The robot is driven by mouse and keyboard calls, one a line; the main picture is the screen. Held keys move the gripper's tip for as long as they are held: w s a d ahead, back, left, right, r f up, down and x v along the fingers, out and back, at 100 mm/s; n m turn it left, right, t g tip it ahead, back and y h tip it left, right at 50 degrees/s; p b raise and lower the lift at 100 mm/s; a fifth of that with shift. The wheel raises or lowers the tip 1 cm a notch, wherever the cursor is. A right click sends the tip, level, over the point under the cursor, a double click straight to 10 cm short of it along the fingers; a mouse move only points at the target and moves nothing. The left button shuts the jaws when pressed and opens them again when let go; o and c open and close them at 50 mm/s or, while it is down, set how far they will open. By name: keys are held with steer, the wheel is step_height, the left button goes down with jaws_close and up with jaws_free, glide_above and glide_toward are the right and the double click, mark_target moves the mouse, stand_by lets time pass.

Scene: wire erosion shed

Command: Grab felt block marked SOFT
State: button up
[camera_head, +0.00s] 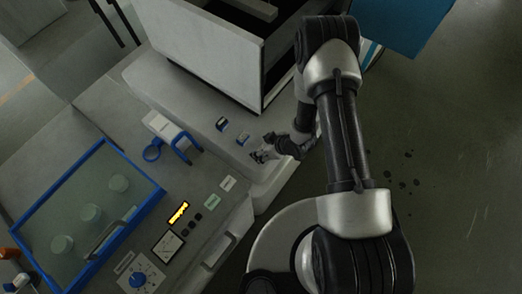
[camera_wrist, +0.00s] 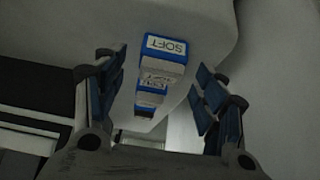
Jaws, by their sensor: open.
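The felt block marked SOFT (camera_wrist: 166,47) is white with blue edges and shows at the top centre of the wrist view, its label upside down. It lies on a pale grey surface. My gripper (camera_wrist: 160,78) is open, with one blue-padded finger to each side of the row of blocks. I see no finger touching the SOFT block. In the head view my gripper (camera_head: 263,154) is low over the pale ledge, and I cannot make out the SOFT block there.
Two similar blocks, an upper one (camera_wrist: 153,80) and a lower one (camera_wrist: 149,104), line up below SOFT in the wrist view. A large grey box (camera_head: 205,50) stands behind the ledge. A blue-framed tray (camera_head: 150,178) and a control panel with a blue knob (camera_head: 137,280) are left.

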steer(key=shift+c, duration=0.5)
steer(key=c, duration=1.1)
